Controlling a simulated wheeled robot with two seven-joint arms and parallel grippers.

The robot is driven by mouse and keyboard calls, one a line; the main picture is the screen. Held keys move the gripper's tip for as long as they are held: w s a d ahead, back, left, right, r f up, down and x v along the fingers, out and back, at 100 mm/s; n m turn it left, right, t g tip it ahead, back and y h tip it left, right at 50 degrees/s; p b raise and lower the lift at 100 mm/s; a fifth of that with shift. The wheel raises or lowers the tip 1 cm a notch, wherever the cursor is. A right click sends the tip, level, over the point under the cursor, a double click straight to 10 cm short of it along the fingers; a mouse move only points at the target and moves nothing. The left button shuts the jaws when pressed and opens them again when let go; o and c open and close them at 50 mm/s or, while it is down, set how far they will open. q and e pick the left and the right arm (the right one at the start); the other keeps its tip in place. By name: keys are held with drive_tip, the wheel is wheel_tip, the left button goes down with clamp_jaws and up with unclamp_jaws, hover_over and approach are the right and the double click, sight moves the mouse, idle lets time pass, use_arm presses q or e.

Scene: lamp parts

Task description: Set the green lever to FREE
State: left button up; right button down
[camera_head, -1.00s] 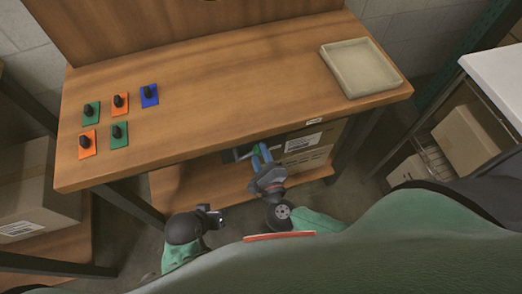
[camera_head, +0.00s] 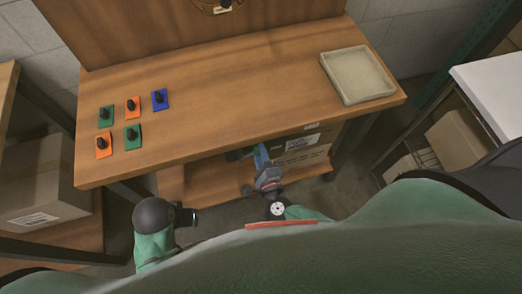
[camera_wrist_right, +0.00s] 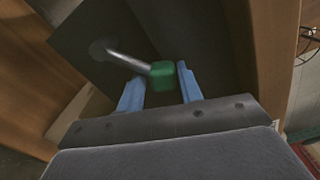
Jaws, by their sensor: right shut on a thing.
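The green lever (camera_wrist_right: 162,74) shows in the right wrist view as a green block-shaped knob on a slim metal rod. The rod comes out of a dark plate (camera_wrist_right: 92,42) to its left. My right gripper (camera_wrist_right: 160,82) has its two blue fingers on either side of the knob and is shut on it. In the head view the right gripper (camera_head: 261,158) reaches under the front edge of the wooden table (camera_head: 240,90), where the lever is mostly hidden. I cannot read any FREE marking. My left gripper is not in view; only part of the left arm shows.
Several green, orange and blue plates with black knobs, such as the blue one (camera_head: 159,99), sit on the tabletop's left. A beige tray (camera_head: 357,75) is at the right. Cardboard boxes (camera_head: 300,148) stand on the lower shelf behind the right gripper. The tabletop's middle is clear.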

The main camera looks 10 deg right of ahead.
drive_tip(key=shift+a+r, duration=0.45)
drive_tip(key=shift+r, duration=0.1)
idle(0.8)
drive_tip(key=c, duration=1)
unclamp_jaws()
drive_tip(key=shift+a, duration=0.1)
drive_tip(key=shift+o, duration=0.5)
drive_tip(key=shift+a, duration=0.1)
